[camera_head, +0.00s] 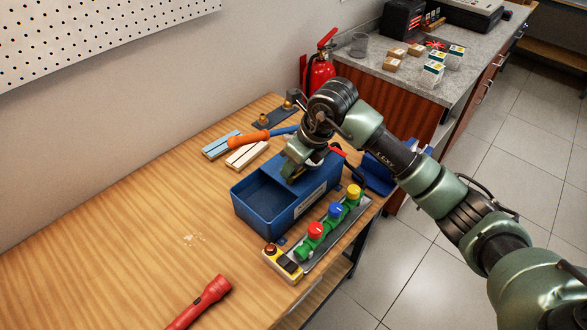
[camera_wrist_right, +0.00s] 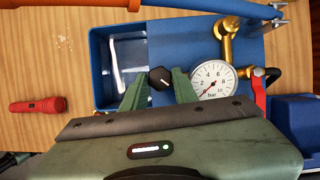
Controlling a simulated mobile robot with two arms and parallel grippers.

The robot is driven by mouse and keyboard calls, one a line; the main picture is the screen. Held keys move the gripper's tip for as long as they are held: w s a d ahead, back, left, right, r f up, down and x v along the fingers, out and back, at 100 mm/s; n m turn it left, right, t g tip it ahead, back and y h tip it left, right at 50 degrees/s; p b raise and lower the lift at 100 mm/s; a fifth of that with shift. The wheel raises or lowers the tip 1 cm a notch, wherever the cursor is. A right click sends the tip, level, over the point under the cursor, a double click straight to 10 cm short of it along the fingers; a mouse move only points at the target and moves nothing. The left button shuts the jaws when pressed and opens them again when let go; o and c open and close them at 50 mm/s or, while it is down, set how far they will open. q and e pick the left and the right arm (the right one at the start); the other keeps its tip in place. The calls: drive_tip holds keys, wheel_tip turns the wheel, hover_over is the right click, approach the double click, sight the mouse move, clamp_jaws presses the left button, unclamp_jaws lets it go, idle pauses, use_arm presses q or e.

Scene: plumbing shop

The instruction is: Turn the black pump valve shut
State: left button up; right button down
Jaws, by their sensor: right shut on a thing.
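The blue test pump (camera_head: 262,226) stands on the wooden bench, with an open basin at its left. In the right wrist view the black valve (camera_wrist_right: 160,77) is a small round knob with a light mark, on the pump beside the basin. My right gripper (camera_wrist_right: 160,80) is shut on the black valve, one green finger on each side. In the head view the right gripper (camera_head: 291,172) reaches down over the pump and hides the valve. A white dial gauge (camera_wrist_right: 213,80) sits right of the fingers. My left gripper is in neither view.
The pump's orange handle (camera_head: 248,138) extends leftward behind it. A brass fitting (camera_wrist_right: 229,47) and red lever (camera_wrist_right: 260,92) stand near the gauge. Coloured valves (camera_head: 333,212) line the bench's front edge. A red flashlight (camera_head: 205,299) lies nearer; the bench's left side is mostly clear.

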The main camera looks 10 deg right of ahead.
drive_tip(key=m+b, duration=0.1)
drive_tip(key=m+h+b, duration=0.1)
drive_tip(key=m, duration=0.1)
drive_tip(key=m+t+h+b, duration=0.1)
drive_tip(key=m, duration=0.1)
drive_tip(key=shift+a+f+b, duration=0.1)
drive_tip(key=shift+a+b, duration=0.15)
drive_tip(key=shift+b, duration=0.15)
drive_tip(key=shift+a+m+h+b, duration=0.1)
drive_tip(key=shift+m+h+b, duration=0.45)
drive_tip(key=shift+m, duration=0.55)
drive_tip(key=shift+m+h+b, duration=0.25)
drive_tip(key=shift+m+b, duration=0.5)
drive_tip(key=shift+m, duration=0.35)
drive_tip(key=c, duration=1.1)
unclamp_jaws()
